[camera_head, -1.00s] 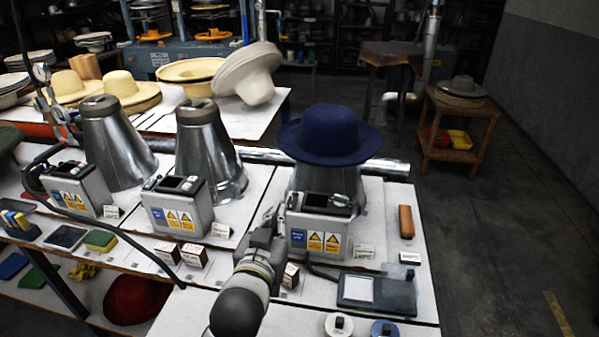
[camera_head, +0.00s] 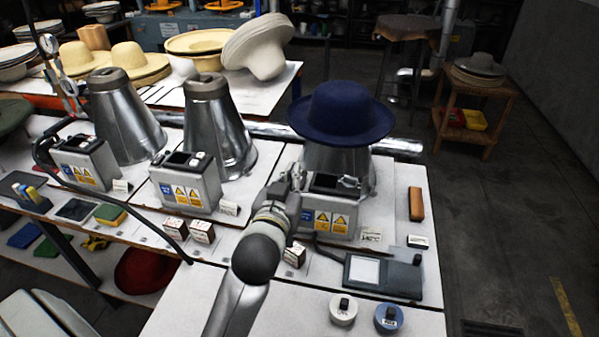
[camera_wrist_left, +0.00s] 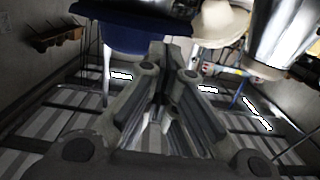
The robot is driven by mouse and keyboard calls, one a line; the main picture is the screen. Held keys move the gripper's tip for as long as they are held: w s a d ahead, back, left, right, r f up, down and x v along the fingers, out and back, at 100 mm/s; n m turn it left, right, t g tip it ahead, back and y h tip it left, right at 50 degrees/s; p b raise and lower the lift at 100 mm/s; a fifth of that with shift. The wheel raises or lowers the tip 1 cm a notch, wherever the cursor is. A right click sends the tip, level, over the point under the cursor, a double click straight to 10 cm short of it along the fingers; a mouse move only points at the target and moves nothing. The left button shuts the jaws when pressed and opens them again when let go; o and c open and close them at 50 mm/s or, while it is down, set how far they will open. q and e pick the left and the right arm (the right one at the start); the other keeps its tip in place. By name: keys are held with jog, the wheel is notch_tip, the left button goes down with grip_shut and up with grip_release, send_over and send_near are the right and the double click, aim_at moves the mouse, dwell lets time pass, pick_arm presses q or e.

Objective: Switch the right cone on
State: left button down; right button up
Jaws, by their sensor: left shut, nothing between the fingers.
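The right cone (camera_head: 340,166) is a shiny metal cone at the right end of the bench, with a dark blue hat (camera_head: 341,112) on top. Its control box (camera_head: 331,215), with blue and yellow labels, stands in front of it. My left gripper (camera_head: 297,176) is shut and empty at the left side of this box's top, partly hiding it. Whether it touches the box cannot be told. In the left wrist view the shut fingers (camera_wrist_left: 160,60) point toward the blue hat's brim (camera_wrist_left: 130,30). My right gripper is not in view.
Two bare metal cones with similar boxes, the middle box (camera_head: 187,183) and the left box (camera_head: 86,162), stand to the left. A grey device (camera_head: 384,273), a white knob (camera_head: 343,309) and a blue knob (camera_head: 388,317) lie in front. A brown block (camera_head: 416,204) lies at right.

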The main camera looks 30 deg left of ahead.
pick_arm(q)
jog(key=p+x, duration=0.1)
jog(key=x, duration=0.5)
jog(key=shift+w+a+r, duration=0.1)
notch_tip(320, 180, down, 3)
jog(key=shift+w+r, duration=0.1)
jog(key=shift+w, duration=0.1)
jog(key=shift+f, duration=0.7)
